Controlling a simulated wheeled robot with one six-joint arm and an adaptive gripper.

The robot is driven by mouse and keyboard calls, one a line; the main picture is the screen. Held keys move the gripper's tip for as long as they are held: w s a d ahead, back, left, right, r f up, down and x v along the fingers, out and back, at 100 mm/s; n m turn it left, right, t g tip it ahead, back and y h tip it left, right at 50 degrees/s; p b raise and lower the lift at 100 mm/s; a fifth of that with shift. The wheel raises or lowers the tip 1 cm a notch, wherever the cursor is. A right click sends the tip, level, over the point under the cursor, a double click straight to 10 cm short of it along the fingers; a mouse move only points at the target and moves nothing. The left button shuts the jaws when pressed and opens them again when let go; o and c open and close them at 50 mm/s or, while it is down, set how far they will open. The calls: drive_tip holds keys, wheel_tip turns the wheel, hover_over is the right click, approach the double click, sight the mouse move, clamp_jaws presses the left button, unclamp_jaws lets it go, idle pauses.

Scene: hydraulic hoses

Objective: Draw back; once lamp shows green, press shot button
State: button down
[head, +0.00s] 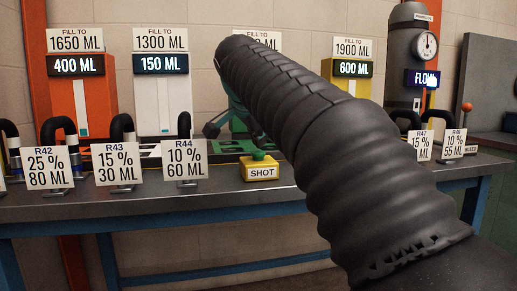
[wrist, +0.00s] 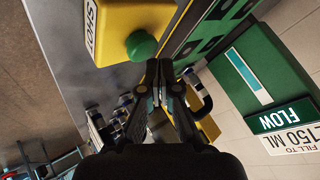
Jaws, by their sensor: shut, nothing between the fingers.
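The shot button is a green knob (head: 258,155) on a yellow box (head: 261,172) marked SHOT, on the bench. In the wrist view the green knob (wrist: 141,46) and yellow box (wrist: 118,22) are just beyond and left of my fingertips. My gripper (wrist: 160,66) is shut and empty, apart from the knob as far as I can tell.
Orange (head: 82,108) and white (head: 161,103) tanks stand behind the bench (head: 210,200). A green tank (wrist: 250,80) with a FLOW display shows in the wrist view. A column with a gauge (head: 425,46) stands right. Black hoses with cards (head: 117,164) line the front.

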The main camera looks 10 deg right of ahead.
sight(258, 152)
drive_tip(key=shift+r, duration=0.25)
drive_tip(key=shift+r+p, duration=2.3)
drive_tip(key=shift+r, duration=0.1)
